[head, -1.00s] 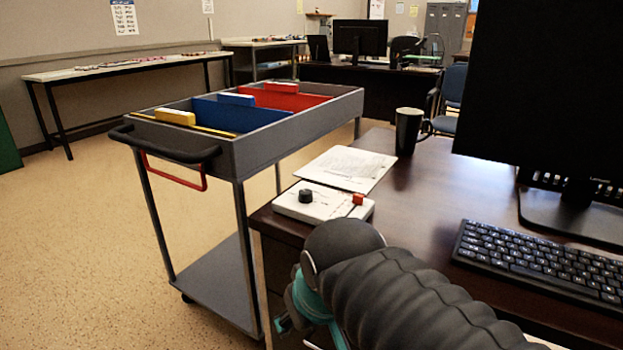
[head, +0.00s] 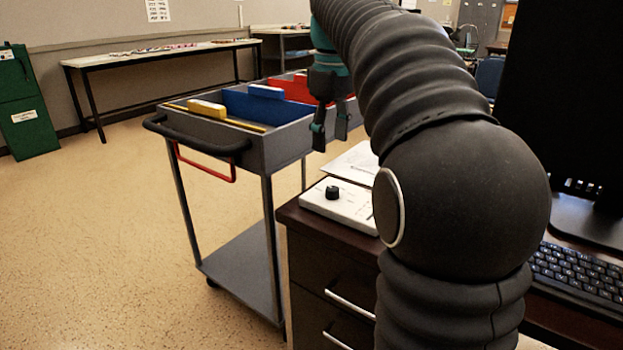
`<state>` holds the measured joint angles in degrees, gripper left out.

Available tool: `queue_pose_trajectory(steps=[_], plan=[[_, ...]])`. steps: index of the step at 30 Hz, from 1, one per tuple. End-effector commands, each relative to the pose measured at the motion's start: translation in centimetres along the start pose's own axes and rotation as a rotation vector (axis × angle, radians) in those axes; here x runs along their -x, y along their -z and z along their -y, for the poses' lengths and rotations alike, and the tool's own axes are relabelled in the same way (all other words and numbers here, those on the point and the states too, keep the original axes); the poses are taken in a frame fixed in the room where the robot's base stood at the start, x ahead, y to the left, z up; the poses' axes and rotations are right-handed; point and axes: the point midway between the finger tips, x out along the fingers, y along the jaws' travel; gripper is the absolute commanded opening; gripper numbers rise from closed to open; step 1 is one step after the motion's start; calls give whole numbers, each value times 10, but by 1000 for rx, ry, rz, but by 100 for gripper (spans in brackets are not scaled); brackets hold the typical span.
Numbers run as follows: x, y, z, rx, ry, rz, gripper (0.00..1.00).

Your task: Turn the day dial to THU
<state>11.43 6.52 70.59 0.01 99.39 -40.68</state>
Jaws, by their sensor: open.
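The day dial is a black knob (head: 333,192) on a white box (head: 350,208) at the near left corner of the dark desk. Any day marks on the box are too small to read. My gripper (head: 330,138) points down with its fingers apart and empty. In the picture it shows just above the knob, clear of it, in front of the cart. My arm hides the right part of the box, where the red part seen earlier is out of sight.
A grey cart (head: 262,155) with blue, red and yellow dividers stands left of the desk. Papers (head: 357,163) lie behind the box. A monitor (head: 565,90) and keyboard (head: 580,275) are at right. The floor at left is clear.

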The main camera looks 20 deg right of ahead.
Motion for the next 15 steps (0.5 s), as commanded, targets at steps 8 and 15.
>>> queue_pose_trajectory(steps=[8, 15], plan=[[9, 12, -28, 68, 38, 42, 57], [-9, 12, -29, 76, 44, 47, 57]])
